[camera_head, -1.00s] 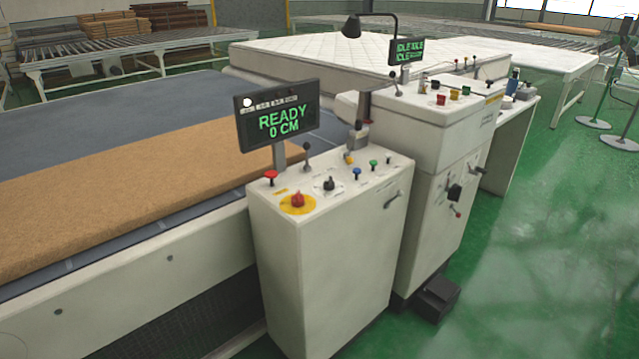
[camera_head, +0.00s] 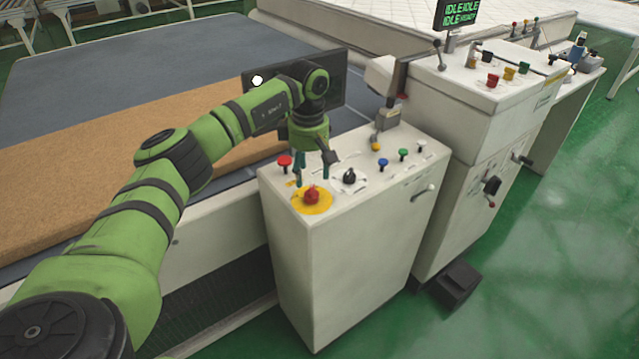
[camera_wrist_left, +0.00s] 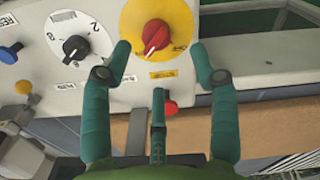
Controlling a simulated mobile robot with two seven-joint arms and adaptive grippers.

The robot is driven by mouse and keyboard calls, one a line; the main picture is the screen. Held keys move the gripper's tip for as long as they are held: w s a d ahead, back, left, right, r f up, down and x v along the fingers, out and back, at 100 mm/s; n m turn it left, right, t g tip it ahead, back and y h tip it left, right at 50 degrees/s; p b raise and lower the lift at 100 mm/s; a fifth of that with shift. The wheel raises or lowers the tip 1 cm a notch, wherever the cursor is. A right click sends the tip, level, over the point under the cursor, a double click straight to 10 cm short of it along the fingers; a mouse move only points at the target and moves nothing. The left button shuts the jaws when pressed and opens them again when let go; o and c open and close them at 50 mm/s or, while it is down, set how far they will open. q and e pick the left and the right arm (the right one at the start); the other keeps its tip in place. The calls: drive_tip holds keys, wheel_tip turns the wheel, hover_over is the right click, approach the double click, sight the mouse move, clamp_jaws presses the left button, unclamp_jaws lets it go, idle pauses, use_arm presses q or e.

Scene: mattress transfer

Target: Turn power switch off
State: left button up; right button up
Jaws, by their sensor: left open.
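The red rotary switch (camera_head: 311,196) sits on a yellow disc (camera_head: 324,207) on top of the near white control cabinet (camera_head: 335,265). In the left wrist view the red knob (camera_wrist_left: 151,38) is close, on its yellow plate (camera_wrist_left: 171,16), with its pointer angled down-left. My left gripper (camera_head: 312,172) hangs above the panel, just behind the switch. In the wrist view its fingers (camera_wrist_left: 160,80) are spread apart and empty, with the knob beyond their tips and between the two outer ones. I see no contact. My right gripper is not in view.
A red push button (camera_head: 284,161), a black selector (camera_head: 349,176), a blue button (camera_head: 383,163) and small levers share the panel. My arm partly hides the display (camera_head: 333,85). A brown foam slab (camera_head: 60,205) lies left. A second console (camera_head: 480,110) stands right.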

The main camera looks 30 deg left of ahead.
sight(312, 189)
use_arm(q)
wheel_tip(312, 189, down, 3)
drive_tip(key=shift+d+r+p, duration=0.1)
drive_tip(key=shift+r+p, duration=0.05)
drive_tip(key=shift+p, duration=0.35)
drive_tip(key=f, duration=0.2)
drive_tip(key=shift+w+f+p, duration=0.25)
drive_tip(key=shift+f+p, duration=0.15)
drive_tip(key=shift+s+f, duration=0.1)
drive_tip(key=shift+f, duration=0.65)
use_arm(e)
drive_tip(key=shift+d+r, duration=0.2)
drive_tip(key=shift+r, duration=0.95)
use_arm(q)
drive_tip(key=c, duration=1.1)
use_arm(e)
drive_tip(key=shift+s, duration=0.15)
